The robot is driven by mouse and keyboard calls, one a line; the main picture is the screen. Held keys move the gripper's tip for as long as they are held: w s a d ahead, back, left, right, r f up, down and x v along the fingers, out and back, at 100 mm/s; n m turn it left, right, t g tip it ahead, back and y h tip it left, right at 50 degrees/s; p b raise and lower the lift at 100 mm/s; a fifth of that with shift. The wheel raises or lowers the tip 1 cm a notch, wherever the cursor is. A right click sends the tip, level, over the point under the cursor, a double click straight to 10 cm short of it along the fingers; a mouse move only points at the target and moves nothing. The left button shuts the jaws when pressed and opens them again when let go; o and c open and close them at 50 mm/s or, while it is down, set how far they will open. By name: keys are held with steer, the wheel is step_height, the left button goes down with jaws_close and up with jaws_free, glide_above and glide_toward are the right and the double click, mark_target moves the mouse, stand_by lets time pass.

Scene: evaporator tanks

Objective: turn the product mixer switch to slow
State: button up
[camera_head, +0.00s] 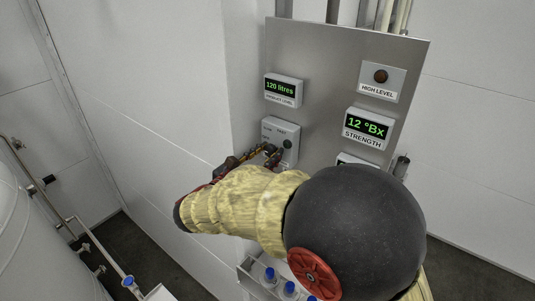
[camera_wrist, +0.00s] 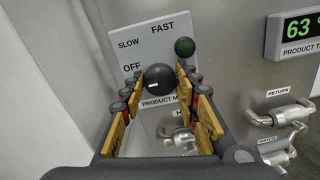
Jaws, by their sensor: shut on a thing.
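The product mixer switch is a black round knob (camera_wrist: 158,77) on a light plate (camera_wrist: 150,45) marked OFF, SLOW and FAST in the wrist view. My gripper (camera_wrist: 157,88) is shut on the knob, with a yellow-padded finger on each side of it. A small white mark shows on the knob's face, but I cannot tell which label it points to. A dark green round lamp (camera_wrist: 184,46) sits at the plate's upper right. In the head view my gripper (camera_head: 268,151) reaches the switch plate (camera_head: 281,130), and its fingers hide the knob.
The steel panel (camera_head: 326,60) also carries a 120 litres display (camera_head: 281,89), a 12 °Bx strength display (camera_head: 366,127) and a high level lamp (camera_head: 380,76). Below the switch, in the wrist view, are return (camera_wrist: 282,113) and water-side pipe fittings (camera_wrist: 278,150). A white tank (camera_head: 35,240) stands at left.

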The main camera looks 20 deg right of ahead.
steer(key=shift+c, duration=1)
steer(key=shift+b, duration=0.35)
steer(key=m+b, duration=0.2)
steer(key=shift+f+b, duration=0.15)
steer(key=shift+b, duration=0.2)
steer(key=m+b, duration=0.3)
steer(key=b, duration=0.2)
steer(key=shift+f, duration=0.15)
steer(key=m+b, duration=0.2)
steer(key=b, duration=0.2)
steer(key=shift+m, duration=0.4)
steer(key=shift+r+m+b, duration=0.25)
steer(key=shift+m+b, duration=0.35)
steer(key=shift+b, duration=0.25)
steer(key=o, duration=1.1)
